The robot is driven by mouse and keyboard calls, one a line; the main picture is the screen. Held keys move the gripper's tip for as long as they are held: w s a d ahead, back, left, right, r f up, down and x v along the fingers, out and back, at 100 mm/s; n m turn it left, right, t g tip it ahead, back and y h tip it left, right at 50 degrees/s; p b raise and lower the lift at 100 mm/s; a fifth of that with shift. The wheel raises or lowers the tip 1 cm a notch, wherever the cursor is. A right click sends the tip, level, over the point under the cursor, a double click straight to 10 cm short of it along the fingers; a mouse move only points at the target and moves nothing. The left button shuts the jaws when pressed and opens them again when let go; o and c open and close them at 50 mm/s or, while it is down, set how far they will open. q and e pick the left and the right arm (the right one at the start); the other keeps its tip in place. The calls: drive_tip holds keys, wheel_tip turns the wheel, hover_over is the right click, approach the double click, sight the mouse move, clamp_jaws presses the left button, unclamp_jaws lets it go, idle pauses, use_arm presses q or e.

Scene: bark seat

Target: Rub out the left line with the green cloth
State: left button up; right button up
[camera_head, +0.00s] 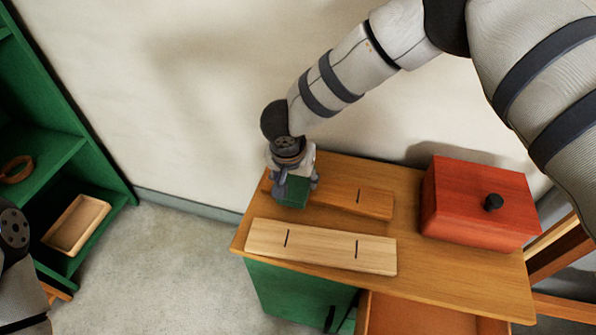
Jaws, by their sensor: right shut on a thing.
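The green cloth (292,192) is a small dark green block shape. My right gripper (291,184) is shut on it, pointing down over the left part of the brown board (335,195) at the back. I cannot tell whether the cloth touches that board. One dark line (358,195) shows on the board's right part; its left part is hidden behind the gripper and cloth. A paler board (322,247) lies in front, with a left line (287,238) and a right line (356,249). My left gripper is out of view.
The boards lie on a wooden top (440,269) over a green cabinet (290,290). A red box (478,204) with a dark knob stands at the right. An open drawer (415,315) sticks out in front. A green shelf (40,140) with a wooden tray (76,224) is at the left.

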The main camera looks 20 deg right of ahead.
drive_tip(key=shift+w+d+f+b, duration=0.35)
drive_tip(key=shift+w+d+b, duration=0.2)
drive_tip(key=shift+w, duration=0.2)
drive_tip(key=shift+w+d+r, duration=0.1)
drive_tip(key=shift+w+d, duration=0.15)
drive_tip(key=shift+w, duration=0.05)
drive_tip(key=shift+s+a+r, duration=0.2)
drive_tip(key=shift+s, duration=0.05)
drive_tip(key=shift+s+a+p, duration=0.15)
drive_tip(key=shift+s+p, duration=0.15)
drive_tip(key=shift+p, duration=0.1)
drive_tip(key=shift+s+a, duration=0.4)
drive_tip(key=shift+s, duration=0.15)
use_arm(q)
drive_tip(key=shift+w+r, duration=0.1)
use_arm(e)
drive_tip(key=shift+s+f, duration=0.15)
